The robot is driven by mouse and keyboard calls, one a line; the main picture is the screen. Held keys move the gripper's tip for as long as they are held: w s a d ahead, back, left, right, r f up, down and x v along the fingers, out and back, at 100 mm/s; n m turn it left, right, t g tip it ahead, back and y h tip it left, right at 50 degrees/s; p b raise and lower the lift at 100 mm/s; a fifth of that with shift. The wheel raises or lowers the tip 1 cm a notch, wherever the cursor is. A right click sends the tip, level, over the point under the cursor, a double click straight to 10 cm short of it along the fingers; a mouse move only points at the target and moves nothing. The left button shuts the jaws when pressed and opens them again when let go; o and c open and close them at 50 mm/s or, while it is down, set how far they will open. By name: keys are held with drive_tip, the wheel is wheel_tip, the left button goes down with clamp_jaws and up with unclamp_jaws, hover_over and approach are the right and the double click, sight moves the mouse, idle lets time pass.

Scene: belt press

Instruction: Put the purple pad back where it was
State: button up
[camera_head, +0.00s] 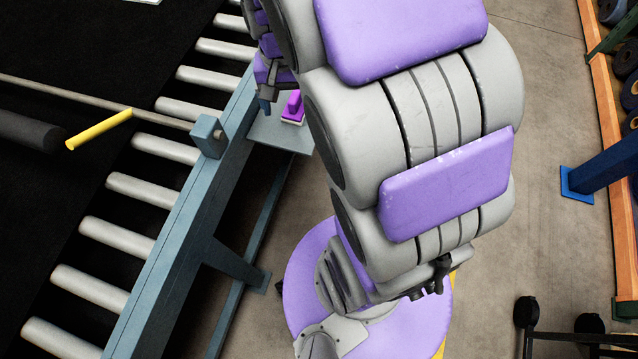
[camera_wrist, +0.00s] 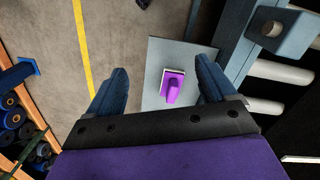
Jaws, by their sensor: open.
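The purple pad (camera_wrist: 172,86) is a small block with a raised handle and a pale base. It lies on a grey-blue side plate (camera_wrist: 157,54) beside the roller conveyor. In the head view the pad (camera_head: 294,107) shows just right of my gripper's end, partly hidden by my arm. My gripper (camera_wrist: 160,80) is open, with its two blue fingers apart, one on each side of the pad in the wrist view. Nothing is held. The gap in height between fingers and pad cannot be told. In the head view the gripper (camera_head: 266,92) is small and partly hidden.
The conveyor frame (camera_head: 190,215) with pale rollers (camera_head: 145,190) runs along the left. A bar with a yellow handle (camera_head: 98,130) crosses it. A blue post (camera_head: 600,170) and an orange rack (camera_head: 605,110) stand at right. A dark cart (camera_head: 570,335) is at lower right.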

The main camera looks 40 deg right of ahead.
drive_tip(key=s+a+n, duration=0.3)
drive_tip(key=s, duration=0.7)
drive_tip(key=s+a+r+n+g, duration=0.1)
drive_tip(key=s+a+n, duration=0.2)
drive_tip(key=s, duration=0.7)
drive_tip(key=shift+a+r, duration=0.15)
drive_tip(key=shift+a, duration=0.05)
drive_tip(key=shift+w, duration=0.1)
